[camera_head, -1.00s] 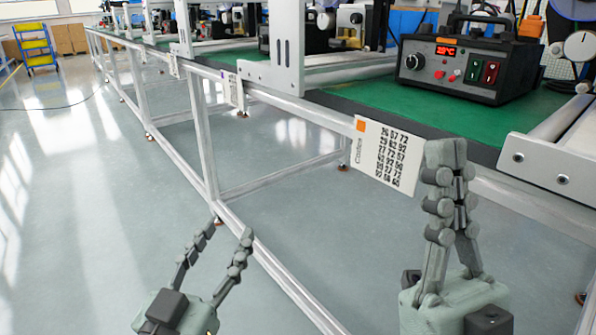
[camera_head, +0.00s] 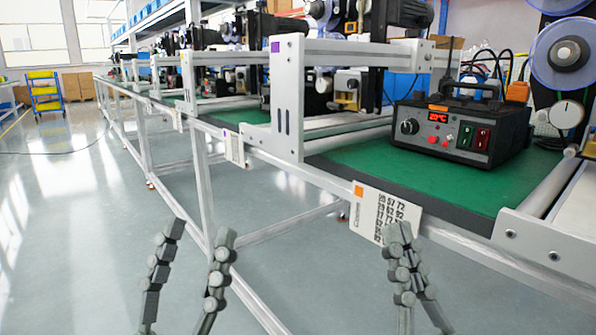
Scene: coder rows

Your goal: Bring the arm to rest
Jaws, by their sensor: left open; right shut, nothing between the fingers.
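My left gripper (camera_head: 198,232) is in the lower left of the head view, fingers apart and empty, over the grey floor left of the bench frame. My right gripper (camera_head: 399,232) is at the lower middle, its fingers together with nothing between them. Its tips overlap the lower right part of a white number card (camera_head: 375,205) with an orange square on the bench's front rail. I cannot tell whether they touch it. The palms and arms are out of the picture below.
A long bench with a green top (camera_head: 400,175) runs from right to far left. A black control box (camera_head: 458,130) with a red display stands on it. A metal upright (camera_head: 287,95) rises from its edge.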

